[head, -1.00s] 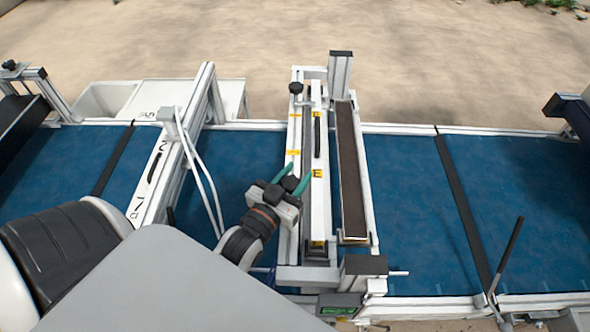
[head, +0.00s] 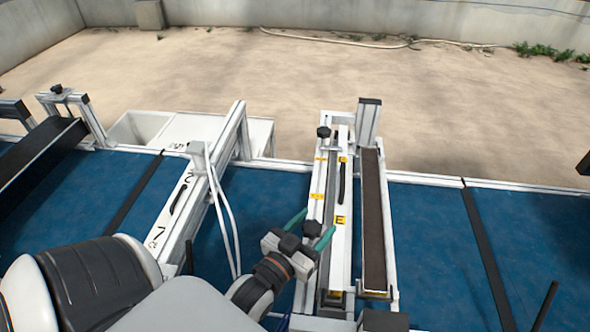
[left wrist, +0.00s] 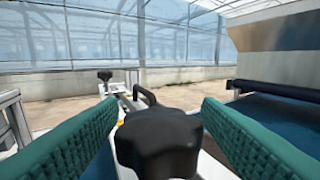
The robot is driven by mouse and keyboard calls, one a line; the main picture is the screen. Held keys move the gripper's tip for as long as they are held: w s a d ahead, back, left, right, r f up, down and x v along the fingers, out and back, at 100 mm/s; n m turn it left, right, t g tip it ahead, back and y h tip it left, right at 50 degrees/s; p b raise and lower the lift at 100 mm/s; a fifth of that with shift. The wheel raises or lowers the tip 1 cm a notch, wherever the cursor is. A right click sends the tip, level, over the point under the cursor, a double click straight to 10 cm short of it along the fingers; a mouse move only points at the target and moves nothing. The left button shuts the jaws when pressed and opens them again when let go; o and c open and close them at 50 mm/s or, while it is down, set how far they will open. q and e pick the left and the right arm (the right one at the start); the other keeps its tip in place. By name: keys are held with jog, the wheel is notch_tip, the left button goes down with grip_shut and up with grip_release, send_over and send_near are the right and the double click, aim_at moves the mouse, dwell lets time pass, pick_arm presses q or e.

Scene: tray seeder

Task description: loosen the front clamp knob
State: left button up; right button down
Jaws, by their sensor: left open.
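The front clamp knob is a black lobed knob (head: 313,229) at the near end of the white clamp bar in the head view. It fills the lower middle of the left wrist view (left wrist: 158,143). My left gripper (head: 320,220) is open, with its teal ridged fingers one on each side of the knob. In the left wrist view there is a gap between the knob and each finger, so it is not gripped. The knob's underside and stem are hidden. My right gripper is in neither view.
A second black knob (head: 323,132) stands at the far end of the bar. A black handle (head: 342,183) lies between. A brown-topped channel (head: 373,220) runs along the right. A white gantry beam with cables (head: 213,170) stands left. Blue belt (head: 430,240) lies beyond.

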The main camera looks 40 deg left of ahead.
pick_arm(q)
jog(key=s+b, duration=0.3)
jog(key=s, duration=0.7)
jog(key=shift+s+d, duration=0.2)
jog(key=shift+s, duration=0.05)
